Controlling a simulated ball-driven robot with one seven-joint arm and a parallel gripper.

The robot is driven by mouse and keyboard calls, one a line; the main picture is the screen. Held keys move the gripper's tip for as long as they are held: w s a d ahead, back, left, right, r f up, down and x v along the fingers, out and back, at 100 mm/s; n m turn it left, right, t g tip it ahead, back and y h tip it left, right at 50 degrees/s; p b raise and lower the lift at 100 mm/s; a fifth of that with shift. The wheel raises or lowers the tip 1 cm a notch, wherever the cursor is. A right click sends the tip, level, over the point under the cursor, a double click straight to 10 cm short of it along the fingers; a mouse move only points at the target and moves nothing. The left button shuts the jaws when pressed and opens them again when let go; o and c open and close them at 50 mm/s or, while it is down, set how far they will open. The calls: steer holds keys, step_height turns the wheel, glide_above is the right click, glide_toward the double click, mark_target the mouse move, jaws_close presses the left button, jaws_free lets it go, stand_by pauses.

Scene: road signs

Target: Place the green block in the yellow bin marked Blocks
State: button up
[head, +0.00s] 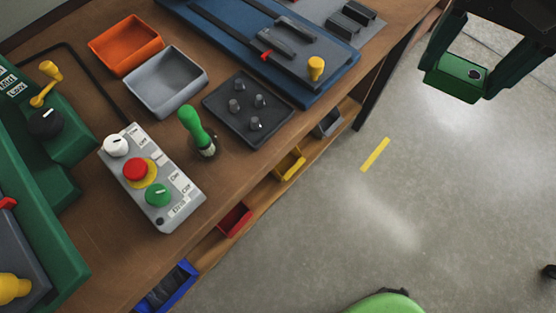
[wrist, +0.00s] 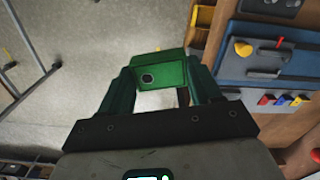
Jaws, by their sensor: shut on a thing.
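My gripper (head: 461,76) is at the upper right of the head view, over the floor and to the right of the workbench. It is shut on the green block (head: 446,83), which has a round dark hole in its face. In the wrist view the green block (wrist: 172,72) sits between the two dark green fingers. A yellow bin (head: 289,165) stands on the low shelf under the bench's front edge, apart from the block. A yellow bin edge also shows in the wrist view (wrist: 203,18). No "Blocks" marking is readable.
The workbench (head: 95,225) carries a control box (head: 181,211), an orange tray (head: 124,45), a grey tray (head: 166,82) and a blue fixture (head: 225,52). Red (head: 235,220), blue (head: 168,286) and grey (head: 327,123) bins share the low shelf. The floor in front is mostly clear.

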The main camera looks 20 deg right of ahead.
step_height(320, 180, down, 18)
steer(key=b, duration=1.5)
steer(key=shift+d+r+b, duration=0.2)
steer(key=shift+r+b, duration=0.05)
steer(key=shift+b, duration=0.1)
